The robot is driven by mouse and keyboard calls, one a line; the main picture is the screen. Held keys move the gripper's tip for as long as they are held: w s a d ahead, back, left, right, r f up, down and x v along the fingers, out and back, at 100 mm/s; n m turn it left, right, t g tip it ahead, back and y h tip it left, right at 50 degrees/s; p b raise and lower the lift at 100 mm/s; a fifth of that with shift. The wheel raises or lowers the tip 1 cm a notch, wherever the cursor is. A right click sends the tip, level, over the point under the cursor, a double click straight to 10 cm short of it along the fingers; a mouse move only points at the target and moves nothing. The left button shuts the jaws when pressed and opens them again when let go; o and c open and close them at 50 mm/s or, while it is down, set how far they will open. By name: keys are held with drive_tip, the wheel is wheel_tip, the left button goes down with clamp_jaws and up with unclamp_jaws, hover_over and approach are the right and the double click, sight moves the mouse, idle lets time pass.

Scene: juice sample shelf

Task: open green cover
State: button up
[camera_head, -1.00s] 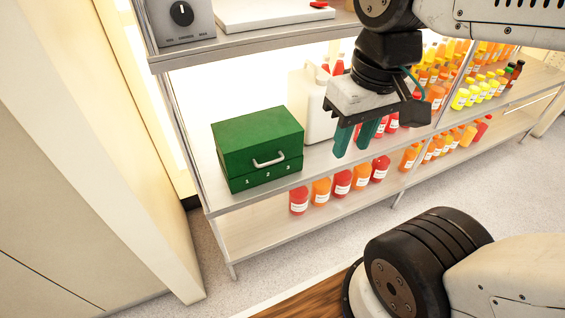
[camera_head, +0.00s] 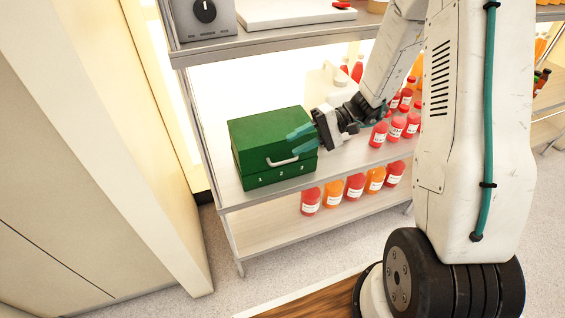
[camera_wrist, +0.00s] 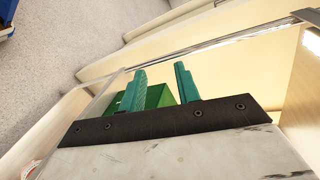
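The green box, with its green cover (camera_head: 264,135) down, stands on the middle shelf at the left in the head view. A silver handle (camera_head: 283,161) is on its front, above a lower band marked 1, 2, 3. My gripper (camera_head: 300,134) points left at the right part of the cover, near the handle. Whether it touches the cover cannot be told. In the wrist view, part of the green box (camera_wrist: 158,97) shows behind and between the fingers of my gripper (camera_wrist: 160,72).
The upper shelf (camera_head: 262,46) lies above the box. A white jug (camera_head: 323,90) stands behind my gripper. Red bottles (camera_head: 397,127) stand to the right on the same shelf, with more red and orange bottles (camera_head: 333,193) below.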

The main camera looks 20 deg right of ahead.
sight(287, 162)
drive_tip(key=w+d+f+m+t, duration=0.1)
drive_tip(key=f+t, duration=0.1)
drive_tip(key=f, duration=0.2)
drive_tip(key=w+d+f+m+t, duration=0.1)
drive_tip(key=w+d+f+t, duration=0.1)
drive_tip(key=f, duration=0.3)
drive_tip(key=w+d+f+m+t+y, duration=0.1)
drive_tip(key=f+m+t, duration=0.1)
drive_tip(key=f, duration=0.2)
drive_tip(key=shift+w+d+f+t, duration=0.3)
drive_tip(key=x, duration=0.7)
drive_tip(key=shift+a, duration=0.15)
clamp_jaws()
